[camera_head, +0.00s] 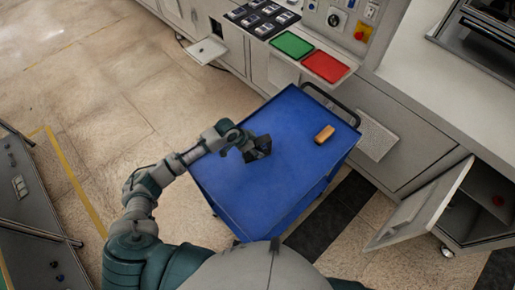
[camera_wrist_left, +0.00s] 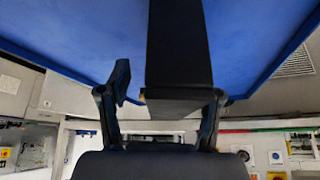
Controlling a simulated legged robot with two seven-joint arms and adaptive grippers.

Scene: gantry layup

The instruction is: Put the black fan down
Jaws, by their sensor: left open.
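The black fan (camera_head: 262,146) is a small dark block at the blue cart top (camera_head: 231,184), left of its middle. It appears to rest on the cart, though its underside is hidden. My left gripper (camera_head: 245,142) is right at the fan, reaching in from the left. In the left wrist view the fan (camera_wrist_left: 178,55) is a dark upright shape between the fingers of my left gripper (camera_wrist_left: 163,98). The gripper is open: a clear gap shows between the left finger and the fan, while the right finger is close to it or touching. My right gripper is out of view.
An orange-brown block (camera_head: 324,134) lies on the cart's right part. A dark handle (camera_head: 335,101) rises at its far edge. Green (camera_head: 292,45) and red (camera_head: 325,66) trays sit on the bench behind. An open cabinet door (camera_head: 420,207) stands at right. The cart's near half is clear.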

